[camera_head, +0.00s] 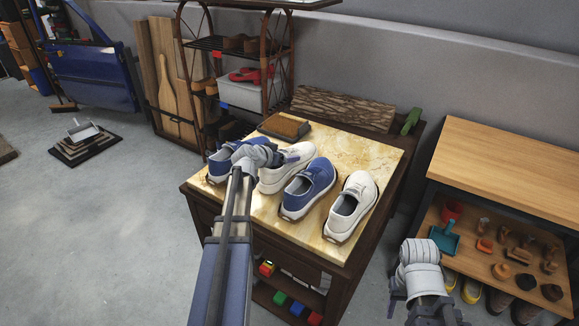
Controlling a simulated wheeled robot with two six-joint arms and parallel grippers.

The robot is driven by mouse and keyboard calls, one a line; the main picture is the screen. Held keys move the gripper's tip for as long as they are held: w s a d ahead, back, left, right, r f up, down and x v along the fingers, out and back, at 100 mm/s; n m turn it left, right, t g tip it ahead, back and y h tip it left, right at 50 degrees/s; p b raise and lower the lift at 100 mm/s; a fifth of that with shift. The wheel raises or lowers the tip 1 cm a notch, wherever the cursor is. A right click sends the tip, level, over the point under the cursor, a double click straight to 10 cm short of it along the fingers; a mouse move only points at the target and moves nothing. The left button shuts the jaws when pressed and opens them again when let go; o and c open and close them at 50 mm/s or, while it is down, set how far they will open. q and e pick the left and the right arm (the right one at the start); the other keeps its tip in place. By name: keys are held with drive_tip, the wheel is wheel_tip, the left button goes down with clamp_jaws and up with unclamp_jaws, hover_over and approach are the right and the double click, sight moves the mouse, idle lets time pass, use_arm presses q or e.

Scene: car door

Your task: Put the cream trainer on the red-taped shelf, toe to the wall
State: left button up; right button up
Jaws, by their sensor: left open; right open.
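Two cream trainers stand on the pale table top. One cream trainer (353,205) is at the right end of the row, in the open. The other cream trainer (273,181) stands between two blue shoes, partly hidden by my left gripper (280,155). That gripper is open, over or beside the heel end of this trainer; I cannot tell whether it touches. My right gripper (420,255) is open and empty, low at the right, in front of the wooden bench. A rack shelf (213,43) behind the table has a small red patch on its front edge.
Blue shoes (308,188) stand among the trainers on the table (325,236). A brown brush-like block (284,127) and a bark log (343,107) lie behind. The rack's lower shelf holds a white bin (240,92). The bench (510,165) stands to the right.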

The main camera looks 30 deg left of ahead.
use_arm(q)
clamp_jaws()
idle(0.8)
